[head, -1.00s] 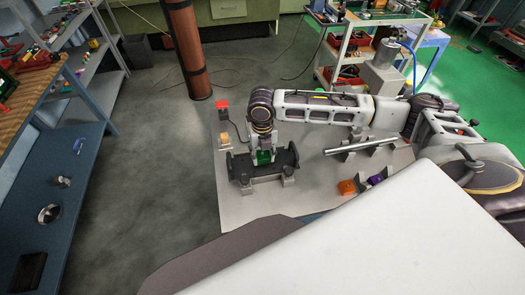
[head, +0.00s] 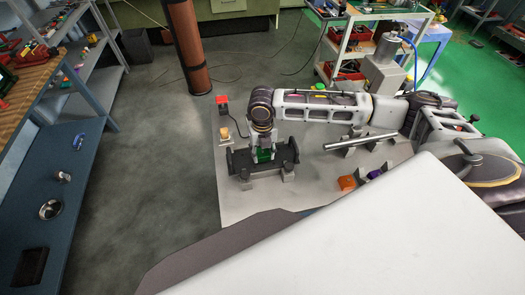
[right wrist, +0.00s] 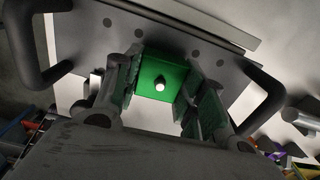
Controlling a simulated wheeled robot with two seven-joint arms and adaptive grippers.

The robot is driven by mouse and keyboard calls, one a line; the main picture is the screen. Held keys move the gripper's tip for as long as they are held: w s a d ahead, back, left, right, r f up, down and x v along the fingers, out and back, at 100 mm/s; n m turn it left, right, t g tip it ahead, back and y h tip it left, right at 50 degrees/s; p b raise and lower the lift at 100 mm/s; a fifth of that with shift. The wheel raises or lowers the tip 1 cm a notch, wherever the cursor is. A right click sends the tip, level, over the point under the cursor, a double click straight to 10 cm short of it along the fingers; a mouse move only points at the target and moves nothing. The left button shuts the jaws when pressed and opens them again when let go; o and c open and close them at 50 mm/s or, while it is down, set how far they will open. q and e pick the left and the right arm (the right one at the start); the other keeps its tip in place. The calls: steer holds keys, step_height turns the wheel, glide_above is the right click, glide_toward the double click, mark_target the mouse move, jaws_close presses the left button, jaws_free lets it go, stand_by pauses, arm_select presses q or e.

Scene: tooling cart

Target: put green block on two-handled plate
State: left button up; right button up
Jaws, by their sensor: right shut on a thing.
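The green block (head: 264,155) is between the fingers of my right gripper (head: 264,153), which is shut on it. It also shows in the right wrist view (right wrist: 160,76), with a finger on either side. The block is over the middle of the plate. I cannot tell whether it touches the plate's surface. My left gripper is not in view.
An orange block (head: 347,183) and a purple piece (head: 374,174) lie to the right. A metal bar (head: 360,140) rests on supports behind them. A yellowish block (head: 224,133) and a red item (head: 222,100) are at the back left of the cart top.

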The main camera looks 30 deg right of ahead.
steer(key=shift+f, duration=0.4)
stand_by(0.5)
steer(key=o, duration=1.1)
steer(key=shift+r+p, duration=0.1)
steer(key=shift+p, duration=0.25)
steer(key=shift+r+p, duration=1.1)
steer(key=shift+p, duration=0.2)
steer(key=shift+r+p, duration=0.75)
steer(key=shift+r, duration=2.55)
